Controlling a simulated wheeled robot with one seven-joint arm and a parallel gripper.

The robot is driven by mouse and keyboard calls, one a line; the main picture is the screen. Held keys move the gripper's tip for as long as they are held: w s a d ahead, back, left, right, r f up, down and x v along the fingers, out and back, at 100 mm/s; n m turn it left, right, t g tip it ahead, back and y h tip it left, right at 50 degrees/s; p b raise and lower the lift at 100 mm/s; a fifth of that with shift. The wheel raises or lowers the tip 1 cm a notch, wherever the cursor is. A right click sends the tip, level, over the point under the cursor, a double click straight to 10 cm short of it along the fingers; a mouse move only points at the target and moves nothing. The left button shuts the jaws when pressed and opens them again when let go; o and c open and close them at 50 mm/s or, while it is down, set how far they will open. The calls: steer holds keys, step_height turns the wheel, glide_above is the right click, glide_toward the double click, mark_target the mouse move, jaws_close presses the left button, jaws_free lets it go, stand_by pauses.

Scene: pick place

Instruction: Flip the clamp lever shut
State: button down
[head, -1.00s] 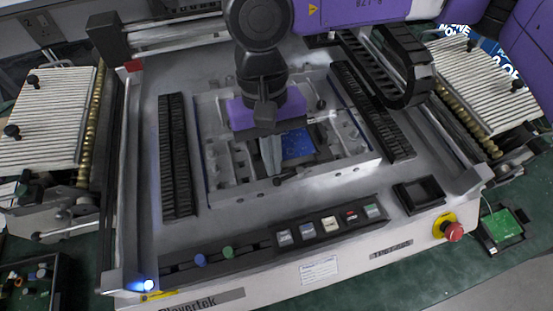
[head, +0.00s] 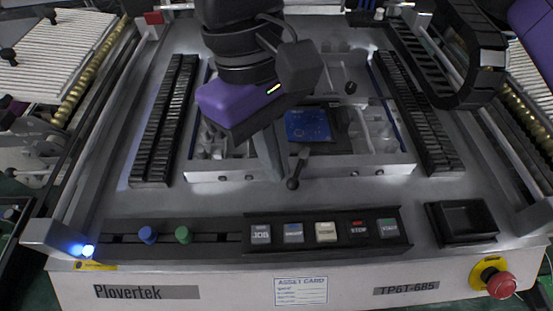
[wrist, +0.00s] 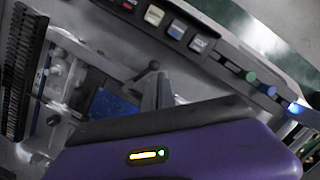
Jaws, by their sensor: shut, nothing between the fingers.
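The clamp lever (head: 299,168) is a short dark arm with a ball knob at the front edge of the metal fixture frame (head: 400,168). In the head view its knob points toward the front. A blue circuit board (head: 307,125) lies in the fixture behind it. My gripper (head: 272,168) is shut and empty, its grey fingers pointing down just left of the lever. In the wrist view the lever knob (wrist: 154,65) shows close beside the fingertips (wrist: 157,85). I cannot tell whether they touch it.
A panel of push buttons (head: 326,232) and two sliders, blue (head: 148,234) and green (head: 183,234), lies in front. Black slotted racks (head: 165,120) flank the fixture. A black knob (head: 350,87) stands at its back. A red stop button (head: 500,285) is at front right.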

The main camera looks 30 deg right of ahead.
steer(key=shift+s+f+b, duration=0.2)
steer(key=shift+s+b, duration=0.35)
steer(key=shift+b, duration=0.3)
steer(key=shift+s+d+r+b, duration=0.15)
steer(key=shift+s+b, duration=0.15)
steer(key=shift+b, duration=0.25)
steer(key=shift+s+d, duration=0.15)
steer(key=shift+s, duration=0.15)
